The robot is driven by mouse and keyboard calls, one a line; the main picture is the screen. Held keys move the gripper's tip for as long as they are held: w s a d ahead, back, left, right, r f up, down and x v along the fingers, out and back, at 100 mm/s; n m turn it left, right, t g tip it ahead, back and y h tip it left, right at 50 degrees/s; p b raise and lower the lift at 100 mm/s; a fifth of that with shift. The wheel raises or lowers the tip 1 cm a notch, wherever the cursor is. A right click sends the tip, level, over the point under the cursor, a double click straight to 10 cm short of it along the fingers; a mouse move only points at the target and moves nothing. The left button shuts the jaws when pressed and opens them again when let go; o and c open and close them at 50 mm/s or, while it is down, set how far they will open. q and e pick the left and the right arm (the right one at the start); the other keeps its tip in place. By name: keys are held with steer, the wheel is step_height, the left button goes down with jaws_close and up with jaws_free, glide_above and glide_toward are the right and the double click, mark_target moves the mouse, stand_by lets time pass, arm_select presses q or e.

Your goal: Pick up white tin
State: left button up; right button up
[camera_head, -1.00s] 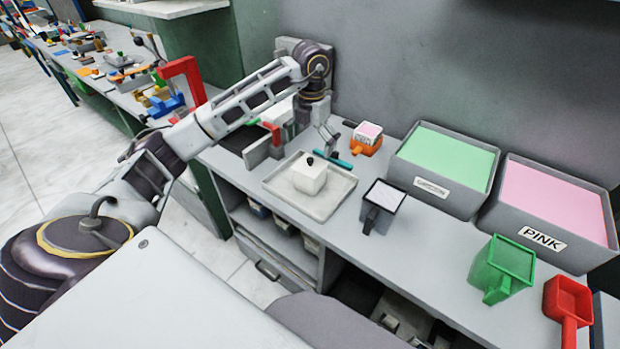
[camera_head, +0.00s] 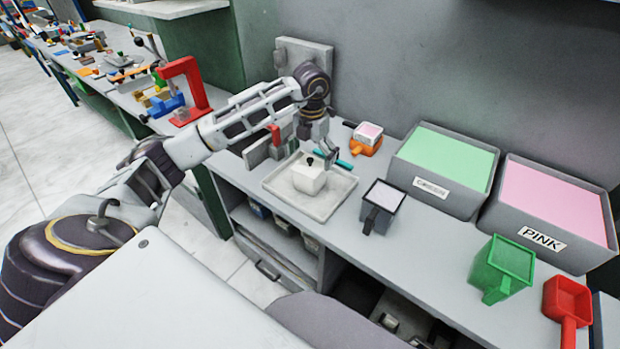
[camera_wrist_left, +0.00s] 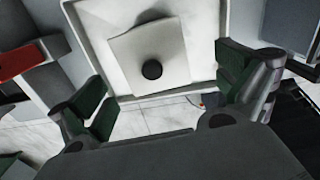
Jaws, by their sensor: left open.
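The white tin (camera_head: 309,179) is a small white block-like piece with a dark knob on top, standing in a shallow light tray (camera_head: 331,203) on the grey bench. In the left wrist view the tin (camera_wrist_left: 164,50) and its round dark knob show ahead of the fingers, inside the tray (camera_wrist_left: 88,42). My left gripper (camera_head: 332,159) is open and empty, above the tray at the tin's back side. In the left wrist view its green-padded fingers (camera_wrist_left: 166,98) are spread wide, with the tin beyond them. My right gripper is not in view.
A dark grey scoop with white contents (camera_head: 384,196) stands right of the tray. Bins of green (camera_head: 445,160) and pink foam (camera_head: 555,200) stand at the back right. A red-handled grey press (camera_head: 262,146) is left of the gripper.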

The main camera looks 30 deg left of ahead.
mark_target(311, 161)
arm_select(q)
steer(key=shift+f, duration=1.9)
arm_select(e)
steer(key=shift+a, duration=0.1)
arm_select(q)
steer(key=shift+f, duration=0.15)
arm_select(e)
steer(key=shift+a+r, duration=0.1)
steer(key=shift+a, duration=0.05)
arm_select(q)
steer(key=shift+w+a+f+p, duration=0.15)
steer(key=shift+a+f+p, duration=0.1)
steer(key=shift+f, duration=0.75)
steer(key=shift+w+a+f+p, duration=0.1)
steer(key=shift+a+f+p, duration=0.1)
steer(key=shift+f, duration=1.25)
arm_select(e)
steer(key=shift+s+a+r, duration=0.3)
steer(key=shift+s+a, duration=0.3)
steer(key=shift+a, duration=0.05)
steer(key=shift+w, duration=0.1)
